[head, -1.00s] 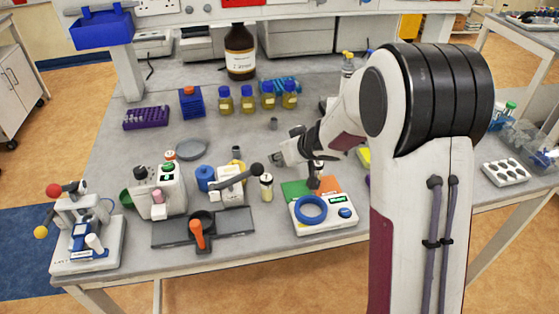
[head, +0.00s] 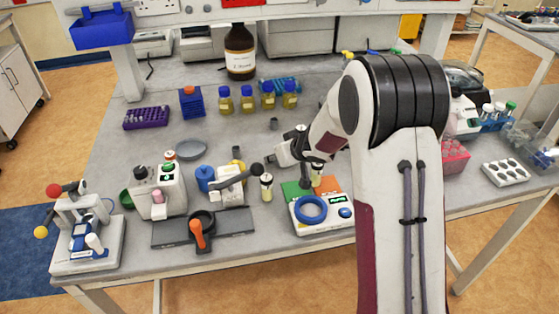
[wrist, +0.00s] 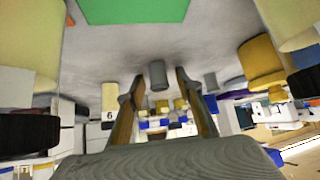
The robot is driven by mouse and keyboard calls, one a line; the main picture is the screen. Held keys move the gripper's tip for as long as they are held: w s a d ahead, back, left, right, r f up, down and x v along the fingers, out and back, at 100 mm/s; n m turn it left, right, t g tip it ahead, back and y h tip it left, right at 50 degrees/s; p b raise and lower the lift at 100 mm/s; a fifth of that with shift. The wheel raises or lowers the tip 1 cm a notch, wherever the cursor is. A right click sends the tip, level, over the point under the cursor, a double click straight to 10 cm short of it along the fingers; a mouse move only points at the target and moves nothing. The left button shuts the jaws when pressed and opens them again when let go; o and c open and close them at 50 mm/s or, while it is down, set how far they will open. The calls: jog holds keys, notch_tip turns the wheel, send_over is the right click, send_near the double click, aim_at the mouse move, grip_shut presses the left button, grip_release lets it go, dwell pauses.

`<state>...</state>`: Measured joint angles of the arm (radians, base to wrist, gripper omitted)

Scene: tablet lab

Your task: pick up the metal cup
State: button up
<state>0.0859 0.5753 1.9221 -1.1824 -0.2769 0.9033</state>
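A small plain grey metal cup (wrist: 158,75) shows between my fingertips in the wrist view, apparently beyond them and not touched. It seems to match the grey cylinder (head: 273,123) before the yellow bottles in the head view. A second similar grey cylinder (head: 236,152) stands further left and nearer; it also seems to show in the wrist view (wrist: 211,82). My gripper (wrist: 159,80) is open and empty. In the head view my gripper (head: 280,156) is over the bench behind the balance, its fingers small and partly unclear.
Cream vials stand close by, one (head: 266,187) left of the balance and one (head: 317,175) beside my wrist. The balance (head: 322,212) holds a blue ring. Several yellow bottles (head: 247,100) stand behind. A grey dish (head: 191,150) lies left. Bare bench lies around the rear cup.

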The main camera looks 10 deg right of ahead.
jog(key=c, duration=0.8)
jog(key=shift+r, duration=0.25)
jog(key=shift+r, duration=4.7)
jog(key=shift+r, duration=0.1)
